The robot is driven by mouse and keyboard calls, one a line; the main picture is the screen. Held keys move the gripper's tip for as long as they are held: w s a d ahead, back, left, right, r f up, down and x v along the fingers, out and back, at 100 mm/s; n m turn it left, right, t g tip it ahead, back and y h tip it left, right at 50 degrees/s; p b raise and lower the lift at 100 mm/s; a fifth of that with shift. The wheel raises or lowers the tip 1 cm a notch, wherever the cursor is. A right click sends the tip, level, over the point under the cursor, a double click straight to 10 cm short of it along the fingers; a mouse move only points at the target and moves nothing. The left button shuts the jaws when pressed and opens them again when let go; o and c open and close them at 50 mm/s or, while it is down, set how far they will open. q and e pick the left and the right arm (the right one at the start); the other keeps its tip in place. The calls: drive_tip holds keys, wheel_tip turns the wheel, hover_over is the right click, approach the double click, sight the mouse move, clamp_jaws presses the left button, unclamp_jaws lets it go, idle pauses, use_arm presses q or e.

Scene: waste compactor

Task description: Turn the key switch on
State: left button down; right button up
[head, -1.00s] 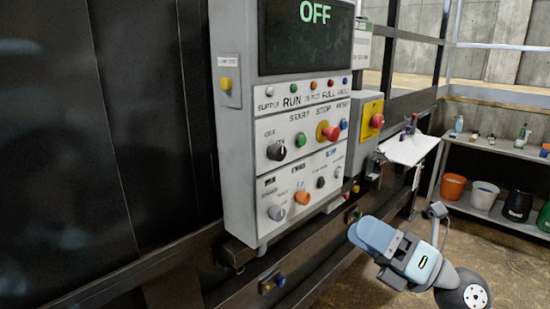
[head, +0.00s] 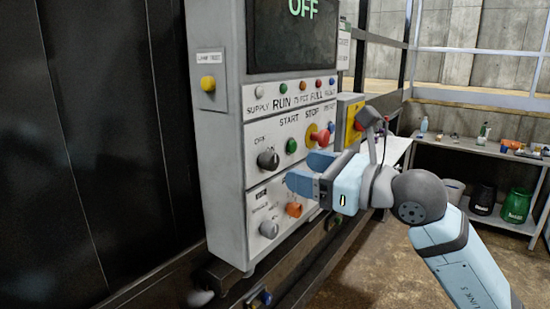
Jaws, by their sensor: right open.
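A grey control panel (head: 222,150) stands on the dark machine, its screen reading OFF. A black rotary switch (head: 268,160) sits on its middle section under a small label, with a green button (head: 291,146) to its right. A grey knob (head: 269,229) and an orange knob (head: 293,210) are on the lower section. I cannot tell for sure which control is the key switch. My right gripper (head: 308,172) is open and empty, fingers pointing left, in front of the panel's right part. It hides some lower-right controls. My left gripper is not in view.
A red emergency stop (head: 321,138) is just above my right fingers. A shelf (head: 470,146) with bottles and bins stands at the back right. The floor (head: 375,270) at the right is clear.

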sight(275, 163)
drive_tip(key=p+x, duration=0.1)
drive_tip(key=x, duration=0.5)
drive_tip(key=shift+w+a, duration=0.25)
drive_tip(key=shift+a, duration=0.1)
drive_tip(key=c, duration=0.9)
